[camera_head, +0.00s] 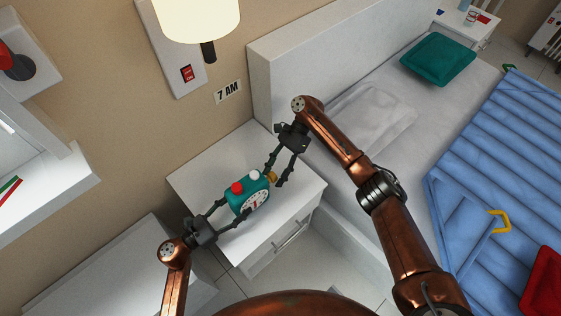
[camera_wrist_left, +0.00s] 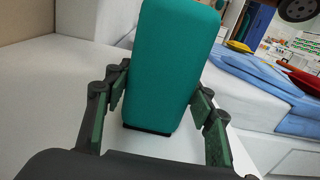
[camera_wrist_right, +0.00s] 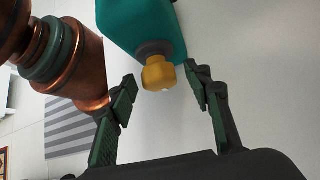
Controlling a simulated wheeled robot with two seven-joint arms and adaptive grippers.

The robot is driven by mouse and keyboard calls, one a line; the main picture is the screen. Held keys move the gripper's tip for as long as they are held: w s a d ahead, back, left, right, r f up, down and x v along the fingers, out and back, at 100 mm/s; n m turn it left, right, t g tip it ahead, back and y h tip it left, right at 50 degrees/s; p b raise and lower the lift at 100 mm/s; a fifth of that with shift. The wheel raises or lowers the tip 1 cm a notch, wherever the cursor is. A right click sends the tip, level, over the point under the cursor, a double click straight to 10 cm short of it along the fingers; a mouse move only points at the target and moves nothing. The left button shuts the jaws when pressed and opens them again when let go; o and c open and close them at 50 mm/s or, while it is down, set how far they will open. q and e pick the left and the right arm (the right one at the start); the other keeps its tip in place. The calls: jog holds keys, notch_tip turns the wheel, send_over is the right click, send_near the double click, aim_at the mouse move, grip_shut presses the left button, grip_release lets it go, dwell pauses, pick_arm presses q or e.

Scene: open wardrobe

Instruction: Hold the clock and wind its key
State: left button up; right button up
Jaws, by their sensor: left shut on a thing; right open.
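The teal clock (camera_head: 247,195) stands on the white nightstand, its white dial facing the front, with red and white knobs on top. My left gripper (camera_head: 232,208) is shut on the clock from the left; in the left wrist view the clock's teal side (camera_wrist_left: 172,65) fills the space between the fingers. The yellow key (camera_head: 271,177) sticks out of the clock's right side. My right gripper (camera_head: 278,176) is open with its fingers around the key's area. In the right wrist view the key (camera_wrist_right: 158,74) lies between and just beyond the open fingertips, apart from both.
The nightstand top (camera_head: 205,172) is bare around the clock. A bed (camera_head: 345,70) with a blue cover (camera_head: 480,160) is to the right.

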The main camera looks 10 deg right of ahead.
pick_arm(q)
jog(key=shift+r, duration=0.1)
pick_arm(e)
jog(key=v, duration=1.1)
pick_arm(q)
jog(key=o, duration=1.1)
jog(key=shift+o, duration=0.4)
jog(key=o, duration=0.4)
jog(key=shift+r+v, duration=0.2)
jog(key=shift+v, duration=1.8)
jog(key=shift+r+v, duration=0.2)
jog(key=shift+v, duration=1.8)
pick_arm(e)
jog(key=shift+f, duration=0.1)
